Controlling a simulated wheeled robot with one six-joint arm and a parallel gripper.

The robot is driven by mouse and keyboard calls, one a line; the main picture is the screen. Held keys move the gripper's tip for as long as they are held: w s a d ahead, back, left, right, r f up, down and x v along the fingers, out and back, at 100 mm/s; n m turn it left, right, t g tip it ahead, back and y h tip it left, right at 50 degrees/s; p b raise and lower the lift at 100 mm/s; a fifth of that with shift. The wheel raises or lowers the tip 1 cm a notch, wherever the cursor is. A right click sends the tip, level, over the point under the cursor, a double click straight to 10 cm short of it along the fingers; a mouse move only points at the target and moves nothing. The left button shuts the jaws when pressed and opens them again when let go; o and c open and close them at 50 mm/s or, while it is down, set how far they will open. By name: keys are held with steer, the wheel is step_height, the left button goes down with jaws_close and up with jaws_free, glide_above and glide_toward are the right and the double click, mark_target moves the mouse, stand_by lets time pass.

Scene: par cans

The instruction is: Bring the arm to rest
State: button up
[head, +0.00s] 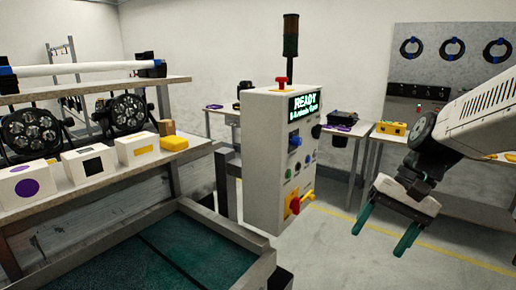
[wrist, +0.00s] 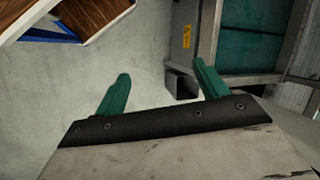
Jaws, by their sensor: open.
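My gripper (head: 384,233) hangs in the air at the right of the head view, at the end of my white arm. Its two green fingers are spread apart with nothing between them. It also shows in the wrist view (wrist: 157,88), open and empty above the grey floor. It touches nothing.
A control box (head: 262,160) with a "READY" screen stands left of my gripper. Par cans (head: 27,130) and marked boxes (head: 89,163) sit on a shelf at left. A green-floored bin (head: 240,275) is below. Tables line the back wall; the floor (head: 345,262) under my gripper is clear.

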steer(key=s+d+r+n+t+h, duration=0.1)
steer(key=s+n+h, duration=0.1)
steer(key=s, duration=0.6)
steer(key=s+d+r+n+t+h, duration=0.1)
steer(key=s+n+h, duration=0.1)
steer(key=s, duration=0.5)
steer(key=shift+s+d+t+h, duration=0.2)
steer(key=shift+s+t+h, duration=0.1)
steer(key=shift+s, duration=0.1)
stand_by(0.6)
